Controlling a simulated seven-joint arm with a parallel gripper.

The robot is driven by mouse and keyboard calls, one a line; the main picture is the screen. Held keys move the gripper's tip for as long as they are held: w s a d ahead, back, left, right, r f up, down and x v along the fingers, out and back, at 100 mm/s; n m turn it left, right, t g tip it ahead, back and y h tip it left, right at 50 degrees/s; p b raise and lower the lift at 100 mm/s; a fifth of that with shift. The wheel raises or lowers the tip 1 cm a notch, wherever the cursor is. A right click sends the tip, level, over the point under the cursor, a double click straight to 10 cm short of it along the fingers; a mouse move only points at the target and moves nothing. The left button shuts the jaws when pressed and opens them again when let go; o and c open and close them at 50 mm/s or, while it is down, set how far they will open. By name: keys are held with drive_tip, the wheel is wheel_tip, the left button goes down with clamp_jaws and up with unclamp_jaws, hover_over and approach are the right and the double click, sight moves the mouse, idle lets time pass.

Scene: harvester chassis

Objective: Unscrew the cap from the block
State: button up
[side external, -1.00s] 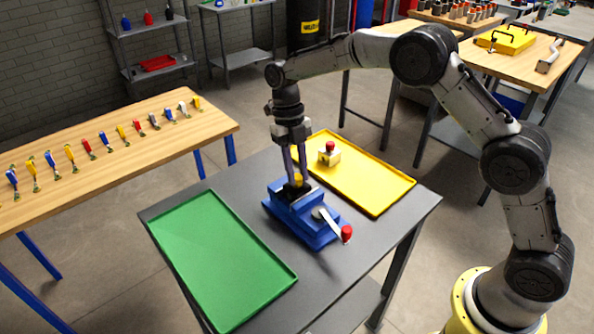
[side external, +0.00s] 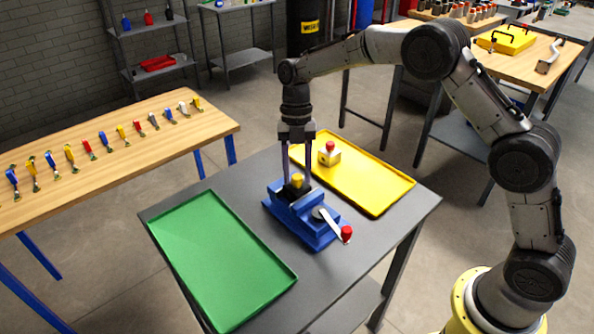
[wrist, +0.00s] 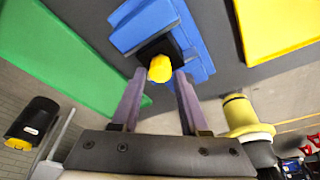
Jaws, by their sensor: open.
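A yellow cap (side external: 297,180) sits upright on a small black block (side external: 291,191) in a blue vise (side external: 311,227). In the wrist view the cap (wrist: 160,69) stands on the black block (wrist: 178,49) between the jaws of the blue vise (wrist: 150,25). My gripper (side external: 295,177) points down over the vise and is open. Its two long fingers (wrist: 159,76) lie on either side of the cap, with a visible gap each side in the wrist view. Whether the fingertips reach fully down to the cap's height is hard to tell.
The vise has a handle with a red knob (side external: 347,233) at its front right. A green tray (side external: 222,262) lies to the left. A yellow tray (side external: 372,190) behind right holds a pale block with a red cap (side external: 329,153). Bare grey table surrounds the vise.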

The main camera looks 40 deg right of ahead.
drive_tip(key=m+t, duration=0.1)
drive_tip(key=m, duration=0.4)
drive_tip(key=shift+y, duration=0.4)
drive_tip(key=shift+m, duration=0.8)
drive_tip(key=m+t, duration=0.1)
drive_tip(key=m, duration=0.2)
drive_tip(key=shift+m, duration=0.3)
drive_tip(key=m+t, duration=0.1)
drive_tip(key=m, duration=0.2)
drive_tip(key=shift+m+t, duration=0.4)
drive_tip(key=shift+m, duration=0.7)
